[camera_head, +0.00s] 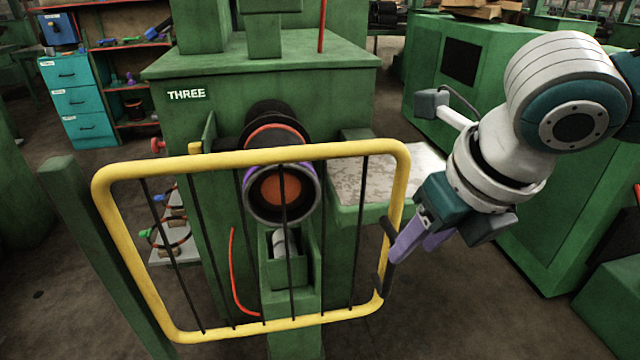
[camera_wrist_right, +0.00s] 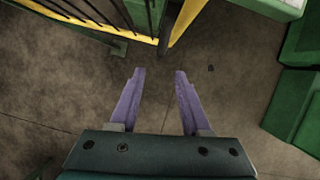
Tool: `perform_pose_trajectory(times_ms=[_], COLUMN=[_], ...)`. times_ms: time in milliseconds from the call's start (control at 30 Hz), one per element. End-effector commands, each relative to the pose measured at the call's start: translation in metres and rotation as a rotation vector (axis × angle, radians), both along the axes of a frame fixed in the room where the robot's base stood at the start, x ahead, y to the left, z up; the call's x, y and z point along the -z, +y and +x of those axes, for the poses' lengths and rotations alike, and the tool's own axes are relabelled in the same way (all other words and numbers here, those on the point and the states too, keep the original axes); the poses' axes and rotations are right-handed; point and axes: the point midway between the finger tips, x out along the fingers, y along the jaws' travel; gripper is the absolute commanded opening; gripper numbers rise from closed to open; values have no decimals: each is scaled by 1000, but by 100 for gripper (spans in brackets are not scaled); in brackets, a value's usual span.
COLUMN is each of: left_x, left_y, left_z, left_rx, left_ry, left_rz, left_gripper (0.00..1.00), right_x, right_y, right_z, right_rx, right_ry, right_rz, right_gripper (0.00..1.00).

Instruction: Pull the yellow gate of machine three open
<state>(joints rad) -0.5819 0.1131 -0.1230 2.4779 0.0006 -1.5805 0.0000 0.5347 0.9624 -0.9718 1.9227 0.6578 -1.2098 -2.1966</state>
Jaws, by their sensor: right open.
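The yellow gate (camera_head: 250,153) is a tubular frame with thin dark bars, standing in front of machine three (camera_head: 345,72), which carries a "THREE" label. It looks closed across the machine's front, with its left side beside a green post (camera_head: 75,215). A black handle (camera_head: 386,262) is on its right side. My right gripper (camera_head: 411,250), with purple fingers, is just right of the handle and appears apart from it. In the right wrist view the gripper (camera_wrist_right: 158,72) is open and empty, with the yellow gate (camera_wrist_right: 187,20) ahead of its fingertips. My left gripper is not in view.
Behind the bars is a round machine part with an orange centre (camera_head: 280,191). A metal-topped ledge (camera_head: 385,170) is behind the gate's right side. Green cabinets (camera_head: 480,75) stand at the right, teal drawers (camera_head: 78,100) at the back left. Bare floor lies right of the gate.

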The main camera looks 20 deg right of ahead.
Motion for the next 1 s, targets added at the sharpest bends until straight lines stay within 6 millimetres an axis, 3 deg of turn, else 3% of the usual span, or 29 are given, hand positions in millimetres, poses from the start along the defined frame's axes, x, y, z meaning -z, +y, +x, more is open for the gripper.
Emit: perform_pose_trajectory(times_ms=[167, 600, 1000], left_x=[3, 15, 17], left_y=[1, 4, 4], left_z=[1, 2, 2], left_rx=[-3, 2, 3], left_ry=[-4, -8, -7], left_rz=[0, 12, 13], left_gripper=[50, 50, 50], right_x=[12, 80, 93], right_y=[-3, -3, -4], right_z=[5, 32, 38], right_rx=[-12, -11, -12], right_ry=[1, 1, 0], right_rz=[-9, -9, -10], right_gripper=[47, 47, 47])
